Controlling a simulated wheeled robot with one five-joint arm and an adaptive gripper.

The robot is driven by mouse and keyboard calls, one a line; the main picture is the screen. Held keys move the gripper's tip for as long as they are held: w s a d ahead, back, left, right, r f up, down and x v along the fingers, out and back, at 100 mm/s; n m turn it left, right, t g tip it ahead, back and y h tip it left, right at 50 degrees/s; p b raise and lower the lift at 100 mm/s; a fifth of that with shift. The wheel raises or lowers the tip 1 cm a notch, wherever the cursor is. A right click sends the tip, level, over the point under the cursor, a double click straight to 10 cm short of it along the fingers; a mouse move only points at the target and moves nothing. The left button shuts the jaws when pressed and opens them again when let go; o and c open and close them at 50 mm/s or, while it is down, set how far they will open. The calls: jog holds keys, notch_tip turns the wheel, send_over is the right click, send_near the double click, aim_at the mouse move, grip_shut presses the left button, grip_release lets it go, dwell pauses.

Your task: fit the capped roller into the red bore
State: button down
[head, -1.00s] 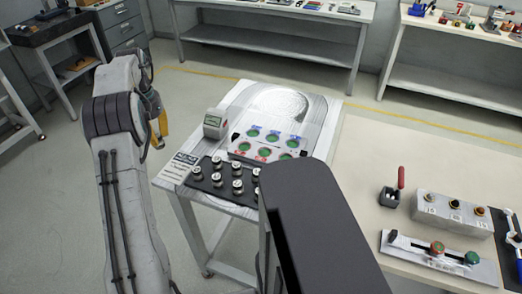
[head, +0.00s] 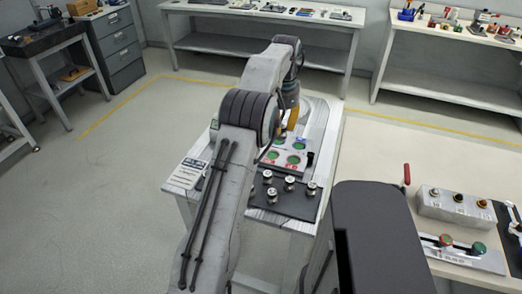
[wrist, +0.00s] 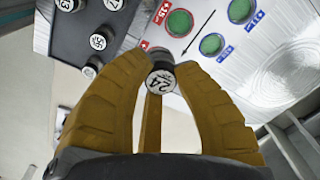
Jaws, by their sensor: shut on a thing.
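My gripper (wrist: 160,70) has yellow fingers shut on a capped roller (wrist: 163,84) with a dark body and a white cap marked 24. In the head view my gripper (head: 286,130) is over the bench near the bore plate (head: 281,167); the roller cannot be made out there. The plate has green round bores with red or blue labels. In the wrist view a red-ringed bore (wrist: 179,22) lies beyond the fingertips, right of the roller. A blue-labelled bore (wrist: 211,44) is farther right. The roller appears apart from the plate. My arm hides part of the plate.
A dark tray (head: 300,207) with several numbered rollers (head: 290,183) lies on the bench in front of the plate. A pale table (head: 385,160) with a metal block (head: 457,207) stands to the right. Open floor (head: 110,190) is at left.

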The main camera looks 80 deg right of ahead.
jog(key=w+d+f+p, duration=0.1)
jog(key=w+f+p, duration=0.1)
jog(key=w, duration=0.1)
jog(key=w+d+f+p, duration=0.2)
jog(key=w, duration=0.1)
jog(key=w+d+f+p, duration=0.2)
jog(key=w, duration=0.1)
jog(key=shift+w+f, duration=0.3)
jog(key=shift+f, duration=0.05)
notch_tip(320, 180, down, 2)
jog(key=p, duration=0.3)
jog(key=shift+p, duration=0.35)
jog(key=shift+f, duration=1.1)
jog(key=c, duration=1.1)
grip_release()
jog(key=shift+f, duration=0.1)
jog(key=r+b, duration=0.1)
jog(key=r, duration=0.5)
jog(key=r+b, duration=0.1)
jog(key=r, duration=0.5)
jog(key=shift+w+a+r+b, duration=0.1)
jog(key=shift+a+r+b, duration=0.1)
jog(key=shift+b, duration=0.1)
